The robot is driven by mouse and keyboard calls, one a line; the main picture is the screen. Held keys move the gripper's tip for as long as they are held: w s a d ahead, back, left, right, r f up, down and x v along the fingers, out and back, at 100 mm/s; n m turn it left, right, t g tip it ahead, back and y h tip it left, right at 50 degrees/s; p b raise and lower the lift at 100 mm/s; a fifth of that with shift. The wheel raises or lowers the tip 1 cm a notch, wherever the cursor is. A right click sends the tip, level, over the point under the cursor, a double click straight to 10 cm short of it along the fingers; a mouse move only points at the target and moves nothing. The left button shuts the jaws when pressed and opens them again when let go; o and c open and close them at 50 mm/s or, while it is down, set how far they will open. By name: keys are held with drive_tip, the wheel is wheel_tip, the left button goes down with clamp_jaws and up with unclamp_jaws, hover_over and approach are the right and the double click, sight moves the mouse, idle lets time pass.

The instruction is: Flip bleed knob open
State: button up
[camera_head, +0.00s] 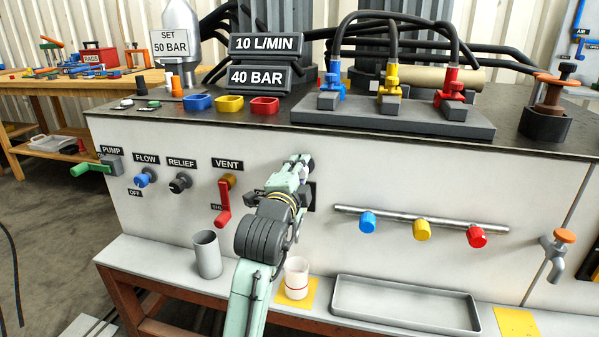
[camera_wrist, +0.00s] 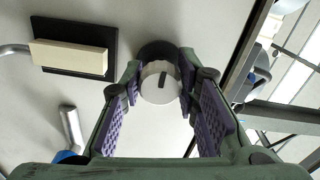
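The bleed knob is most likely the round knob (camera_wrist: 160,84) in the wrist view, with a pale grey face, a dark pointer line and a black collar. My gripper (camera_wrist: 158,78) is open, with its purple-padded fingers on either side of this knob. The fingertips are close to its sides; I cannot tell whether they touch. In the head view my gripper (camera_head: 300,164) is at the front panel, right of the VENT lever (camera_head: 223,198). There my gripper and arm hide most of the knob and its label.
A black plate with a cream block (camera_wrist: 70,58) is beside the knob in the wrist view. A steel rail (camera_head: 390,216) with blue, yellow and red knobs is to the right. A white cup (camera_head: 296,280), a grey cup (camera_head: 207,255) and a tray (camera_head: 405,307) are on the ledge below.

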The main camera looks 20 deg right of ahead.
drive_tip(key=o, duration=0.5)
drive_tip(key=v, duration=1.2)
